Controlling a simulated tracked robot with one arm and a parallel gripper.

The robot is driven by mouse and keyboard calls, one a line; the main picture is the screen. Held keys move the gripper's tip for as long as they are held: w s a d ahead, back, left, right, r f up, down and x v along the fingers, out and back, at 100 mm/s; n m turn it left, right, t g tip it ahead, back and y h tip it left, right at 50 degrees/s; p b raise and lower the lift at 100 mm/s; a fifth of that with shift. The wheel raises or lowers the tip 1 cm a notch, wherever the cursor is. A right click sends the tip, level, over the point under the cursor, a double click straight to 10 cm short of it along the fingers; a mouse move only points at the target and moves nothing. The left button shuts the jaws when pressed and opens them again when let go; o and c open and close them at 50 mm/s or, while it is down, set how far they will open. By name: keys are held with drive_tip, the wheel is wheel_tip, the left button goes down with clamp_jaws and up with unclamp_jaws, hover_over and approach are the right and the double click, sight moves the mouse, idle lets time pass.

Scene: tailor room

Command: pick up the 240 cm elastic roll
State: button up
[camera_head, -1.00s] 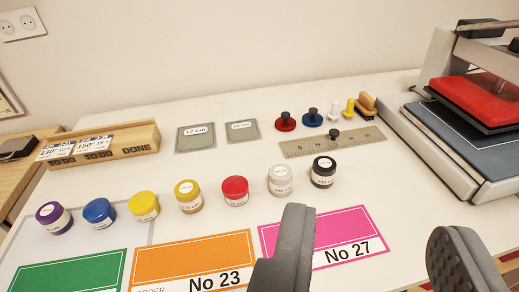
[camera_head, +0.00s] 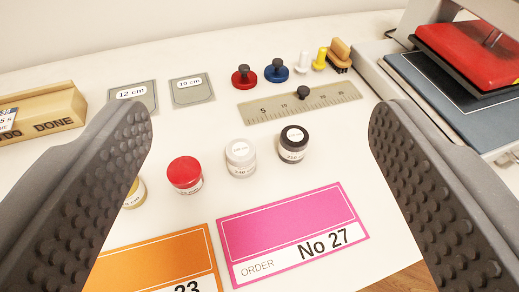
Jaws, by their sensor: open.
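Several small round elastic rolls with white labels stand in a row on the white table. The white roll (camera_head: 241,158) has a label that seems to read 240 cm, though the print is small. A black roll (camera_head: 293,145) stands close on its right, and a red roll (camera_head: 185,175) on its left. A yellowish roll (camera_head: 134,196) is partly hidden behind my left finger. My gripper (camera_head: 260,118) is wide open and empty, its two fingers framing the white, black and red rolls. It touches none of them.
Pink (camera_head: 292,235) and orange (camera_head: 155,265) order cards lie in front of the rolls. A ruler (camera_head: 340,95), red (camera_head: 243,81) and blue (camera_head: 277,73) knobbed discs and grey size templates (camera_head: 192,92) lie behind. A heat press (camera_head: 440,120) stands at right, a wooden box (camera_head: 45,112) at left.

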drive_tip(key=w+d+f+p, duration=0.2)
drive_tip(key=w+f+p, duration=0.2)
drive_tip(key=w+f, duration=0.15)
drive_tip(key=n+g+y+p, duration=0.2)
drive_tip(key=p, duration=1.6)
approach(242, 155)
drive_tip(key=shift+x, duration=5.7)
drive_tip(key=c, duration=1.1)
